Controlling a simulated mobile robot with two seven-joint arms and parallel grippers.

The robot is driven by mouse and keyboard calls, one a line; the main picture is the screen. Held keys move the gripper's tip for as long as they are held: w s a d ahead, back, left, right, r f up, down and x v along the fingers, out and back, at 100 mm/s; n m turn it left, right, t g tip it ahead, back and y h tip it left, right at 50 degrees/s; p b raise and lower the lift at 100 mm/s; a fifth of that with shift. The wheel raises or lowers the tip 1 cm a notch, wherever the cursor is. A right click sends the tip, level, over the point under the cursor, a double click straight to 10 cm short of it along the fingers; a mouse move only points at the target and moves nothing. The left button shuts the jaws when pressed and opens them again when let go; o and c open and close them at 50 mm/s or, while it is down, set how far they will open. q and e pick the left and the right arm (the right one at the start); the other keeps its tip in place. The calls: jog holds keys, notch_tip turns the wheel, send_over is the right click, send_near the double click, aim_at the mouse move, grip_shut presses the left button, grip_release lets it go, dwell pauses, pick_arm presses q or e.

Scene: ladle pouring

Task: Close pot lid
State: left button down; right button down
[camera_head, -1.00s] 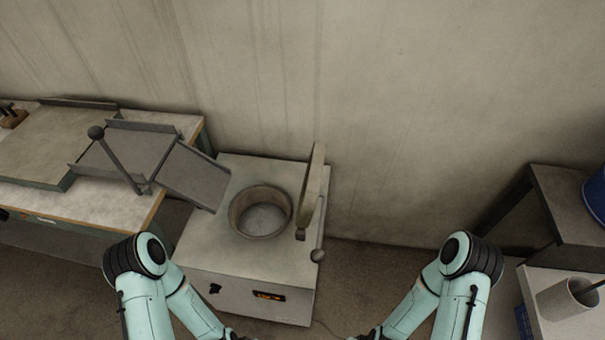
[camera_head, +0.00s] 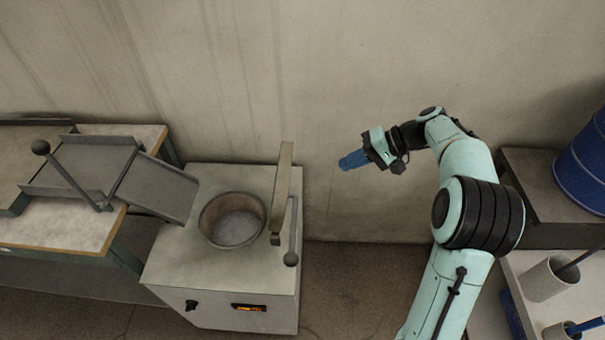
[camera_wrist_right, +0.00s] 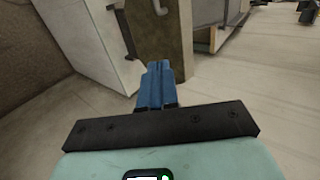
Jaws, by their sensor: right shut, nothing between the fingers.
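The round pot (camera_head: 232,206) is set in the top of a pale box-shaped furnace (camera_head: 165,252) and is uncovered, with grey contents inside. The pot lid (camera_head: 283,190) stands upright along the pot's right side. In the right wrist view, the shut fingers (camera_wrist_right: 158,68) show before a brownish upright slab, seemingly the lid (camera_wrist_right: 166,38). My left gripper is out of view.
A workbench (camera_head: 75,222) with a sloped metal chute (camera_head: 155,188) stands left of the furnace. The wall (camera_head: 330,80) rises behind. A blue drum (camera_head: 585,165) and a cup (camera_head: 545,280) are at the right. The floor right of the furnace is clear.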

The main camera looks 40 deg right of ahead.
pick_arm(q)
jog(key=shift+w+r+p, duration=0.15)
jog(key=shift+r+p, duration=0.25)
pick_arm(e)
jog(key=w+a+r+x, duration=0.1)
jog(key=r+x, duration=0.1)
jog(key=x, duration=1)
jog(key=shift+a, duration=0.4)
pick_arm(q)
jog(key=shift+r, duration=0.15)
pick_arm(e)
jog(key=shift+w, duration=0.15)
